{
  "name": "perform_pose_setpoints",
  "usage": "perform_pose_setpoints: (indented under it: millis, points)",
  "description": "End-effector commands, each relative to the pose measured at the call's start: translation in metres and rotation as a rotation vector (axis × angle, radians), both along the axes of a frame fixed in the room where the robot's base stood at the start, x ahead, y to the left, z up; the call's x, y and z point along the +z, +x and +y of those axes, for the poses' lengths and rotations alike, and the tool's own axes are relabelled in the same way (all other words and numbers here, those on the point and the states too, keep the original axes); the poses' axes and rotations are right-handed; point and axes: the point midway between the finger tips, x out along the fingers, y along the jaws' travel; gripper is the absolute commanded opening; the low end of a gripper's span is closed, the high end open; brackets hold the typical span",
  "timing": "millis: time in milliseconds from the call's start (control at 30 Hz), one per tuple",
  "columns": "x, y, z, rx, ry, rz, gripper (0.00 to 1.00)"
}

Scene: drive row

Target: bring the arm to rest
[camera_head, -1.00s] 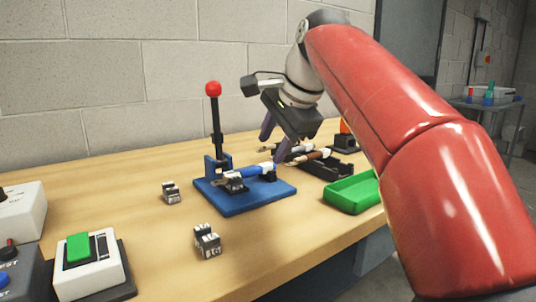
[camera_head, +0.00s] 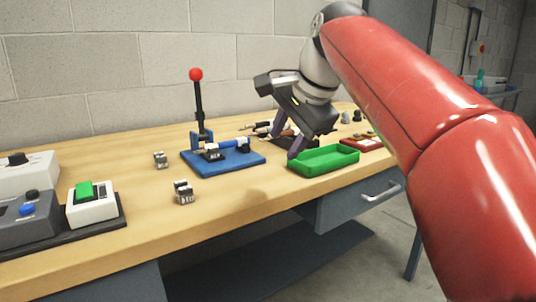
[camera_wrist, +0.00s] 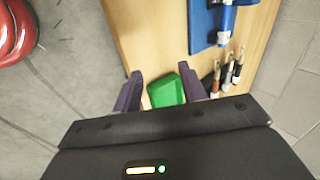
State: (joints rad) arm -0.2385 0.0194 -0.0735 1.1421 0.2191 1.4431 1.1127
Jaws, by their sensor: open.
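My gripper (camera_head: 287,140) is open and empty above the wooden bench, near the left end of the green tray (camera_head: 322,160). In the wrist view, the purple fingers of my gripper (camera_wrist: 160,73) stand apart, with the green tray (camera_wrist: 166,91) showing between and below them. My red arm (camera_head: 430,120) reaches in from the right of the head view, bent and raised over the bench edge. It hides part of the bench's right end.
A blue fixture (camera_head: 230,165) with a red-knobbed lever (camera_head: 196,75) holds a blue-handled tool. Control boxes (camera_head: 92,202) stand at the left. Several tools (camera_wrist: 228,72) lie beside the tray. Bare bench lies at front centre.

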Motion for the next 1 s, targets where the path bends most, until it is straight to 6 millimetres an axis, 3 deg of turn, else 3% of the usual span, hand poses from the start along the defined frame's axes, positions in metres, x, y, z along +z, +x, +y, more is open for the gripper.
perform_pose_setpoints:
  millis: [267, 467, 567, 800, 1000]
  points:
    - [-0.023, -0.025, -0.024, 0.078, -0.085, -0.037, 0.42]
    - [-0.058, -0.057, -0.048, 0.179, -0.195, -0.071, 0.42]
    - [-0.088, -0.083, -0.063, 0.26, -0.28, -0.095, 0.42]
    - [-0.191, -0.163, -0.1, 0.516, -0.53, -0.135, 0.42]
    - [-0.258, -0.208, -0.114, 0.681, -0.669, -0.141, 0.42]
